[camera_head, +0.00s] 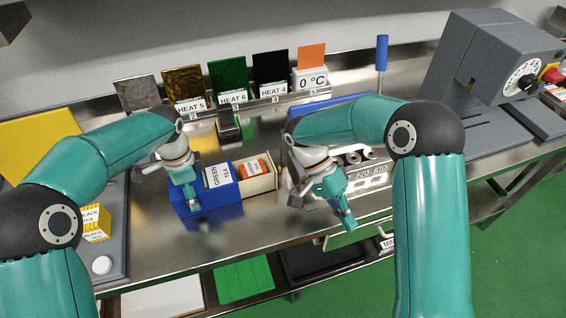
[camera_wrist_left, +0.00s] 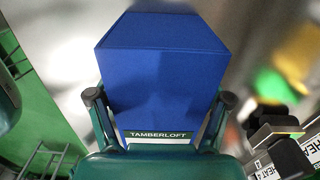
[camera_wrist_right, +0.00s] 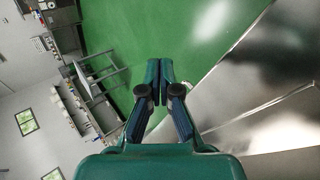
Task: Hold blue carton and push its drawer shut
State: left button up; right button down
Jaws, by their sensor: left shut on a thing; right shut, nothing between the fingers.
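The blue carton (camera_head: 221,206) lies on the steel bench with a white GREEN TEA label on top. Its cream drawer (camera_head: 263,184) stands out to the right, with an orange-and-white packet (camera_head: 252,167) inside and a small knob at its end. My left gripper (camera_head: 193,196) is shut on the carton near its left end. In the left wrist view the blue carton (camera_wrist_left: 160,65) fills the space between the fingers. My right gripper (camera_head: 349,222) is shut and empty, to the right of the drawer and apart from it. In the right wrist view its fingertips (camera_wrist_right: 160,72) are together.
A row of coloured sheets with HEAT cards (camera_head: 232,97) stands behind the carton. A metal block with slots (camera_head: 368,180) is behind my right gripper. A grey machine (camera_head: 490,60) is at the far right. Yellow BLACK TEA boxes (camera_head: 95,223) are at left. The bench front is clear.

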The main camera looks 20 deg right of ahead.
aim_at(242, 175)
jog(key=w+a+t+y, duration=0.1)
jog(key=w+a+y, duration=0.1)
jog(key=w+a+t+y, duration=0.1)
jog(key=w+a+y, duration=0.1)
jog(key=w, duration=0.1)
jog(key=shift+w+a+f+t, duration=0.1)
jog(key=shift+a+t, duration=0.25)
jog(key=shift+t, duration=0.05)
jog(key=w, duration=0.1)
jog(key=w+a+r+m+t+y, duration=0.1)
jog(key=w, duration=0.1)
jog(key=w+r+t, duration=0.1)
jog(key=shift+w+a+r+y, duration=0.1)
jog(key=shift+w+a+y, duration=0.1)
jog(key=shift+w+y, duration=0.1)
jog(key=w+r+m+t, duration=0.1)
jog(key=w+r, duration=0.2)
jog(key=w+r+m+t+y, duration=0.1)
jog(key=w+r, duration=0.1)
jog(key=r, duration=0.1)
jog(key=w+r+m+t+y, duration=0.1)
jog(key=w+r+t, duration=0.1)
jog(key=w+r, duration=0.1)
jog(key=shift+w+d+m, duration=0.25)
jog(key=shift+w+m, duration=0.1)
jog(key=shift+m, duration=0.05)
jog(key=x, duration=0.9)
jog(key=shift+w+a+f, duration=0.1)
jog(key=shift+a+f, duration=0.15)
jog(key=shift+f, duration=0.05)
